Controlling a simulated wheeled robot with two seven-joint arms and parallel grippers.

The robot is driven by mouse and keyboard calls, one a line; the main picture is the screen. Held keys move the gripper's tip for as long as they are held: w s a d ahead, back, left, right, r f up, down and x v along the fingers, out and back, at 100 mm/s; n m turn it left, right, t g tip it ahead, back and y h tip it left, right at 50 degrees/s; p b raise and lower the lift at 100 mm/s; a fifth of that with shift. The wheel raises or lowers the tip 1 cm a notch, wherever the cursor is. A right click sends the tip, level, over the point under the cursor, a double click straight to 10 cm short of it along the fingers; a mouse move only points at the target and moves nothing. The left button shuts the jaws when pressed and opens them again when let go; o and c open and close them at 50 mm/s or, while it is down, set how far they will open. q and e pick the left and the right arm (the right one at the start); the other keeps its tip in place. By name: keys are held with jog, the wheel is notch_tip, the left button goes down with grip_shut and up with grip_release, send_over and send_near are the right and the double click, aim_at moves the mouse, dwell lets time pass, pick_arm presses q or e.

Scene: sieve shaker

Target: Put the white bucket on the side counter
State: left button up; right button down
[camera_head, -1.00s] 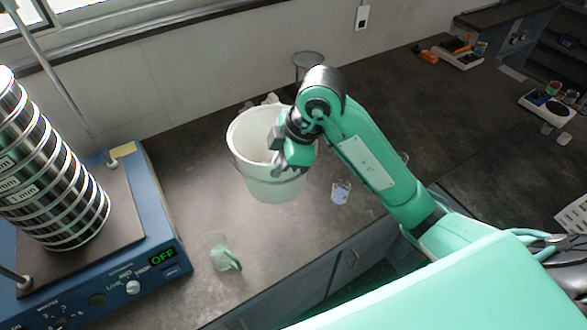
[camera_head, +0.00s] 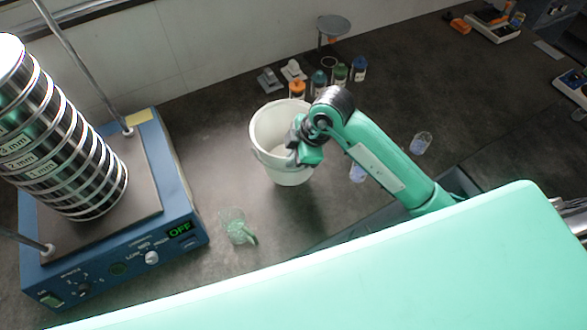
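The white bucket (camera_head: 284,172) is in the middle of the head view, upright over the dark counter (camera_head: 190,120). I cannot tell whether its base touches the counter. My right gripper (camera_head: 294,150) is at the bucket's right rim, with its fingers at the wall. It appears shut on the rim, though the arm and wrist hide part of the grip. My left gripper is not in view.
A blue sieve shaker (camera_head: 185,215) with a metal sieve stack (camera_head: 75,150) stands at left. A glass beaker (camera_head: 234,226) stands in front of the bucket, with more glassware (camera_head: 421,143) to the right. Small bottles (camera_head: 340,76) stand behind. Scales (camera_head: 495,25) are at far right.

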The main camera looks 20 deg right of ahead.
notch_tip(320, 180, down, 8)
jog(key=p, duration=0.1)
jog(key=c, duration=1.6)
grip_release()
jog(key=shift+c, duration=0.2)
jog(key=shift+r, duration=0.15)
jog(key=b+v, duration=0.2)
jog(key=v, duration=1)
